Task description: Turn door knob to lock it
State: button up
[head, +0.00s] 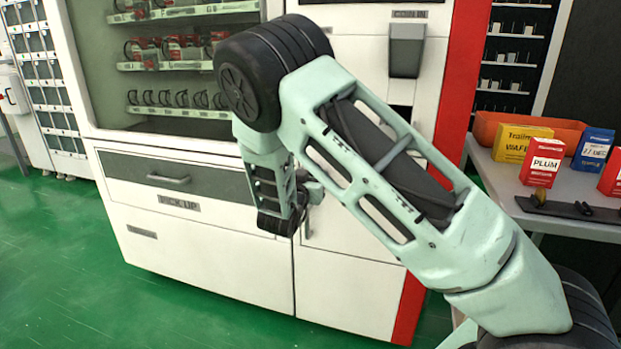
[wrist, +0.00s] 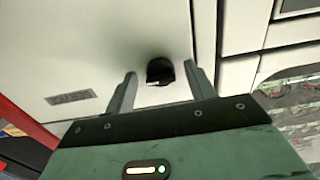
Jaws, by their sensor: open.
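A dark round knob (wrist: 160,71) sits on a white door panel (wrist: 90,40) of the vending machine in the wrist view. My gripper (wrist: 160,69) is open, with one finger to the left of the knob and one to the right. A small gap shows on each side. How deep the fingertips reach along the knob is hard to tell. In the head view the lower white door (head: 345,285) shows beneath my arm, and my wrist hides the knob.
The pick-up drawer (head: 175,180) with its handle is left of my wrist. A grey table (head: 505,185) on the right holds an orange bin (head: 500,125) and several boxes, including a red PLUM box (head: 542,163). The green floor at front left is clear.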

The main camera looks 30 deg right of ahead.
jog(key=c, duration=1)
jog(key=shift+r+p, duration=0.1)
jog(key=shift+p, duration=0.25)
jog(key=n+p, duration=0.3)
jog(key=p, duration=0.1)
jog(key=shift+s+r+p, duration=0.1)
jog(key=shift+r+p, duration=0.1)
jog(key=shift+p, duration=0.1)
jog(key=n+p, duration=0.5)
jog(key=shift+n, duration=0.4)
jog(key=n+p, duration=0.3)
jog(key=n, duration=0.1)
jog(key=shift+n, duration=0.3)
jog(key=shift+f+n+p, duration=0.1)
jog(key=shift+n+p, duration=0.85)
jog(key=shift+n, duration=1.25)
